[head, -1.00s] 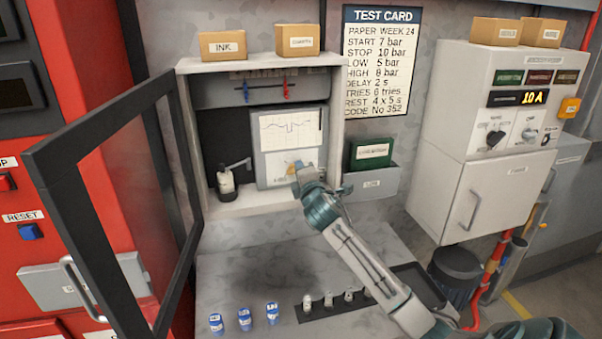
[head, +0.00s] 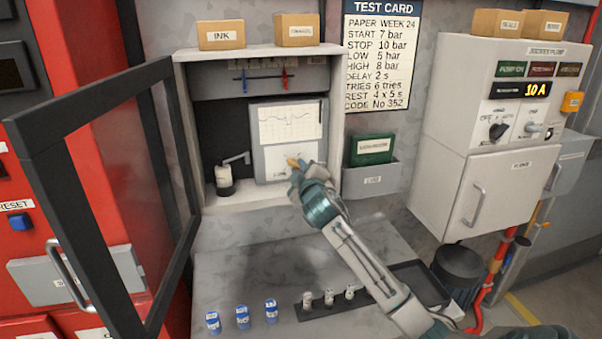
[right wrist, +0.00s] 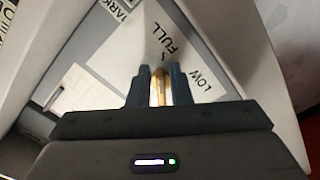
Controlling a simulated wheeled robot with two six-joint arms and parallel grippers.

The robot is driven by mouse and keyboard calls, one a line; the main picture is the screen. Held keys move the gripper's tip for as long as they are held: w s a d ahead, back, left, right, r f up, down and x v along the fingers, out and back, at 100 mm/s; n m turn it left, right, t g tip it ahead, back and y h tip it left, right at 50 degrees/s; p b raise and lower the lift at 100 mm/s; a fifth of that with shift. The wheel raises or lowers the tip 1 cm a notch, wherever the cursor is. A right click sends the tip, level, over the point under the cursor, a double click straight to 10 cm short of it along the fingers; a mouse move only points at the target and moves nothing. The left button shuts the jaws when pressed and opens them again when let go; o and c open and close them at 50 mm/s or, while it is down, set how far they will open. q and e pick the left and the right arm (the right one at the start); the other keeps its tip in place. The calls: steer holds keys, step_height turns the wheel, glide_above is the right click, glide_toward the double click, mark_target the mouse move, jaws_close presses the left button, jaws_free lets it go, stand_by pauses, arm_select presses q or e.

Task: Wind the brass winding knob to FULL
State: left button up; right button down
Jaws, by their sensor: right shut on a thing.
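The brass winding knob (right wrist: 158,86) is on the lower face of the chart recorder, between the two fingers of my right gripper (right wrist: 160,85), which is shut on it. In the right wrist view the word FULL (right wrist: 173,38) is beyond the knob and LOW (right wrist: 201,79) is to its right, with a small dark mark by the knob on the FULL side. In the head view the right gripper (head: 297,166) reaches into the open cabinet and covers part of the knob. The recorder's chart paper (head: 289,122) carries a dark trace. My left gripper is not in view.
The black-framed glass door (head: 95,190) stands open at left. An ink bottle with an arm (head: 223,180) stands beside the recorder. A green book (head: 372,149) sits in a grey holder at right. Blue-capped bottles (head: 242,317) and small pale bottles (head: 329,298) stand on the bench below.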

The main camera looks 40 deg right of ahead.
steer(key=shift+a+m, duration=0.1)
steer(key=shift+m, duration=0.3)
steer(key=c, duration=1.7)
jaws_free()
steer(key=shift+r, duration=0.1)
steer(key=shift+o, duration=0.9)
steer(key=shift+w, duration=0.15)
steer(key=b+v, duration=0.3)
steer(key=v, duration=0.8)
steer(key=shift+b, duration=0.3)
steer(key=shift+w, duration=0.1)
